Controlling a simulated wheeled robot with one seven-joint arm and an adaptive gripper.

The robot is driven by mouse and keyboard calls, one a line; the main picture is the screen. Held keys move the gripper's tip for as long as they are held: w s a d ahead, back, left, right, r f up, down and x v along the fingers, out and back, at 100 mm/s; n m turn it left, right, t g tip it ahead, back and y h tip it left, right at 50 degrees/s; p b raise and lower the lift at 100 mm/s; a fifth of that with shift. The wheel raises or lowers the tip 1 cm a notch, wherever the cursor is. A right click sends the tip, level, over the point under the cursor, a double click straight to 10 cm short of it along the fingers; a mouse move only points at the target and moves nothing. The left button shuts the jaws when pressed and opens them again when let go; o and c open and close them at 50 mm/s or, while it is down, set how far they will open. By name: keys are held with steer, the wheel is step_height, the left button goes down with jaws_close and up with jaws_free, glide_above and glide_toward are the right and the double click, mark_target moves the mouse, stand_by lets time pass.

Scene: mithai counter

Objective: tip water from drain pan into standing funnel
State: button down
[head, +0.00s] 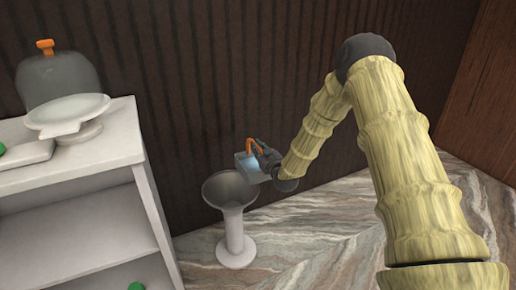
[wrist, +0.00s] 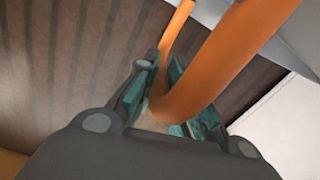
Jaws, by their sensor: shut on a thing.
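The drain pan (head: 248,169) is a small grey box with pale blue water showing in it and an orange handle. My gripper (head: 263,156) is shut on that handle, which fills the space between the teal finger pads in the wrist view (wrist: 168,98). The pan is held in the air, with no clear tilt that I can tell. The standing funnel (head: 234,222) is grey-white, with a wide dark-inside cup on a stem and round foot. It stands upright on the floor. In the head view the pan appears just above and right of the funnel's mouth; the exact gap is unclear.
A white shelf unit (head: 152,200) stands at the left. On it are a pale dish on a stand (head: 68,112) and a grey dome with an orange knob (head: 58,80). A dark ribbed wall (head: 215,80) is close behind. The marble floor (head: 315,238) right of the funnel is clear.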

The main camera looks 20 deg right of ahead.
steer(key=a+f+n+b, duration=0.1)
steer(key=a+n+b, duration=0.2)
steer(key=a+n, duration=1.1)
steer(key=shift+s+n+b, duration=0.25)
steer(key=shift+n+b, duration=0.1)
steer(key=shift+n, duration=1.85)
stand_by(1.6)
steer(key=shift+f, duration=0.1)
